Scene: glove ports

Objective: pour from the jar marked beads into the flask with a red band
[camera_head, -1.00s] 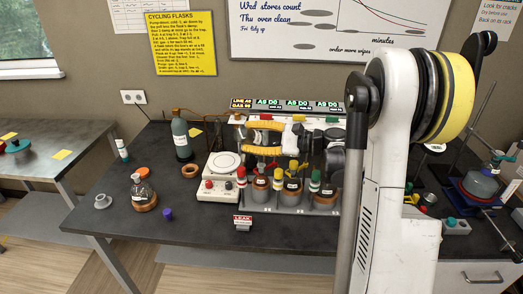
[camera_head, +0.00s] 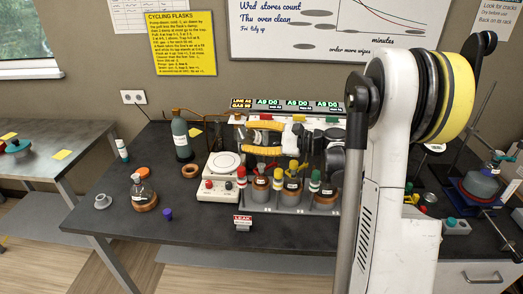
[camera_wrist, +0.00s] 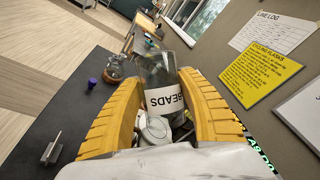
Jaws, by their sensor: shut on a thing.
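In the head view my gripper (camera_head: 244,139) is above the rack of flasks, with the jar mostly hidden. Several flasks stand in brown collars there, including one behind the red-topped post (camera_head: 262,188). Another flask (camera_head: 138,188) stands on a cork ring at the left; it also shows in the wrist view (camera_wrist: 114,68). I cannot make out a red band on any flask.
A white hotplate (camera_head: 222,165) stands left of the rack. A dark green bottle (camera_head: 181,139), an orange ring (camera_head: 190,171), a purple stopper (camera_head: 168,214) and a grey funnel-like piece (camera_head: 103,202) are on the bench. A LEAK sign (camera_head: 242,220) stands at the front. The left front bench is mostly clear.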

